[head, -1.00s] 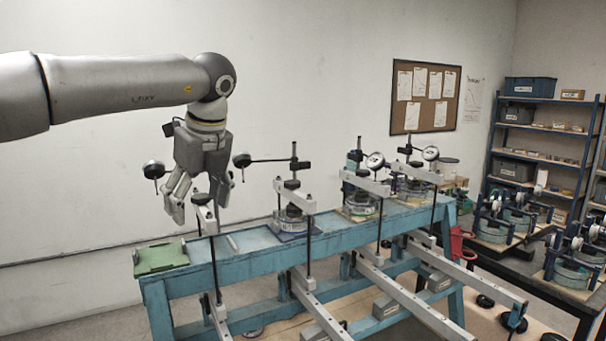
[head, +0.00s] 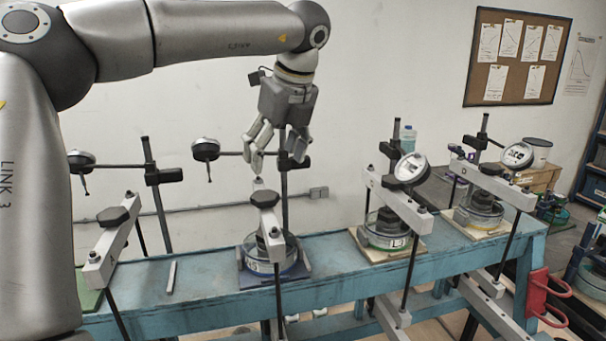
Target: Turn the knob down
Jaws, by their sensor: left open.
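Several lever frames stand along a blue bench, each with a grey crossbeam topped by a dark knob. The knobs are on the far left frame (head: 112,217), the second frame (head: 264,198), the third frame (head: 412,168) and the right frame (head: 491,168). I cannot tell which knob the task means. My left gripper (head: 277,162) is open and empty, fingers pointing down. In the picture it hangs just above the second frame's knob, apart from it; its depth relative to the knob is unclear. My right gripper is out of view.
Dial gauges (head: 206,150) on posts stand near the gripper, another (head: 411,168) further right. A corkboard (head: 517,57) hangs behind.

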